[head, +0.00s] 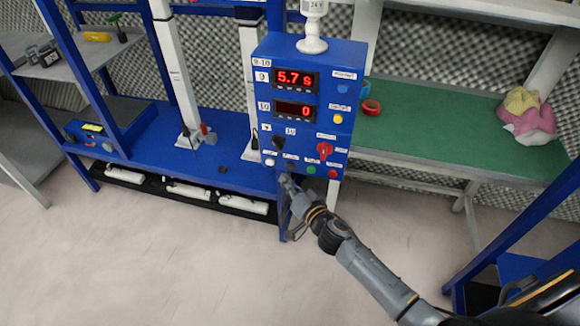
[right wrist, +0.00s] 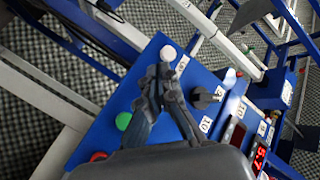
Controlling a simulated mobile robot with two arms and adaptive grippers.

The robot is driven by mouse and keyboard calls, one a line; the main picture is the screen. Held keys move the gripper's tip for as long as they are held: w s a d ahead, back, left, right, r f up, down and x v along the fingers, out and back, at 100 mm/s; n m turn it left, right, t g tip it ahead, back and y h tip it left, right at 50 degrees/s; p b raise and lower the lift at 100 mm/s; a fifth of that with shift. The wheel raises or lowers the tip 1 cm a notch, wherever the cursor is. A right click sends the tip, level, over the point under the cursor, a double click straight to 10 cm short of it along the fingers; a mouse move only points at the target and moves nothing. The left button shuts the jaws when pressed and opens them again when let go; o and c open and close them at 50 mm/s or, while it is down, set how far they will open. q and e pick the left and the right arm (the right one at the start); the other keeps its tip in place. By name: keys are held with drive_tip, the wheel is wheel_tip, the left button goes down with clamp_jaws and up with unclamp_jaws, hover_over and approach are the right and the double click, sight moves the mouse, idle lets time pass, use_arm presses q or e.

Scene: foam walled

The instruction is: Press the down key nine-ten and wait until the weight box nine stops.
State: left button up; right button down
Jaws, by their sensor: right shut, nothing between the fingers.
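The blue control box (head: 262,90) stands upright in the middle of the head view. Its display nine (head: 295,79) reads 5.7 s and its display ten (head: 295,109) reads 0. A white button (head: 269,161), a black selector (head: 278,143), a green button (head: 311,170) and a red button (head: 332,173) sit low on the panel. My right gripper (head: 287,181) is shut and empty at the panel's lower edge. In the right wrist view its fingertips (right wrist: 162,72) are close to the white button (right wrist: 168,53); contact is unclear. The down key and weight box nine cannot be identified. My left gripper is out of view.
A green-topped bench (head: 430,142) at right carries a roll of red tape (head: 371,107) and a pink and yellow cloth (head: 527,118). A blue platform (head: 165,150) with white posts stands at left. The floor (head: 150,265) in front is clear.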

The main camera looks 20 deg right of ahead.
sight(290, 166)
drive_tip(key=shift+w+d, duration=0.5)
drive_tip(key=shift+w, duration=0.25)
drive_tip(key=shift+w, duration=0.1)
idle(0.9)
drive_tip(key=shift+w+d, duration=0.2)
drive_tip(key=shift+w, duration=0.05)
